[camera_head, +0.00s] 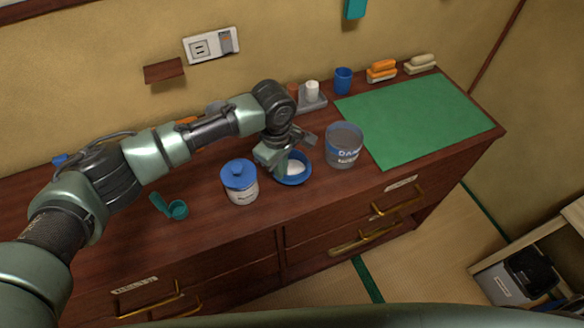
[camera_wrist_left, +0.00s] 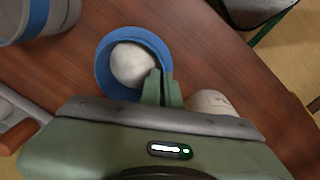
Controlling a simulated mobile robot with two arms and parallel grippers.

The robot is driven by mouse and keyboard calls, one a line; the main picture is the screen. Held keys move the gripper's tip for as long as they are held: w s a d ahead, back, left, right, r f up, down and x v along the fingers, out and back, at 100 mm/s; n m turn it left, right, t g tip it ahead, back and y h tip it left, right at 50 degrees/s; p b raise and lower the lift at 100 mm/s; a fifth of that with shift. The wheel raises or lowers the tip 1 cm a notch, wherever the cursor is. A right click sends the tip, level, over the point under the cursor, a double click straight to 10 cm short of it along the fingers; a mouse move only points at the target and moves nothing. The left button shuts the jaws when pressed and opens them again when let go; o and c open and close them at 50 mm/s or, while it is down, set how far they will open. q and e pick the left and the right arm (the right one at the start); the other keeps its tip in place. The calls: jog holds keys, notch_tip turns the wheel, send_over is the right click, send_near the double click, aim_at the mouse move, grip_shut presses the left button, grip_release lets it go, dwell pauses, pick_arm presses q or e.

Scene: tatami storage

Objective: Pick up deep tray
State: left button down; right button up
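A round blue bowl-like deep tray (camera_head: 298,181) with a rounded white thing (camera_head: 295,167) in it is at the middle of the brown cabinet top. It also shows in the left wrist view (camera_wrist_left: 103,75). My left gripper (camera_head: 273,158) reaches down to its left side in the head view. In the wrist view, the fingers of my left gripper (camera_wrist_left: 163,88) are close together at the tray's rim, one at the inner side and one outside. They appear shut on the rim. I cannot tell whether the tray is clear of the surface. My right gripper is not in view.
A clear container with a blue label (camera_head: 344,147) stands close right of the tray. A white jar with a blue lid (camera_head: 240,184) stands left. A green mat (camera_head: 415,118) lies at right, a blue cup (camera_head: 343,80) behind. A teal open-lidded thing (camera_head: 176,209) is near the front edge.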

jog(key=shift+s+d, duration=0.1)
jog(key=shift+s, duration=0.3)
pick_arm(q)
jog(key=shift+r, duration=0.1)
jog(key=shift+r, duration=1)
notch_tip(320, 180, up, 18)
jog(key=b, duration=0.3)
jog(key=shift+f, duration=0.15)
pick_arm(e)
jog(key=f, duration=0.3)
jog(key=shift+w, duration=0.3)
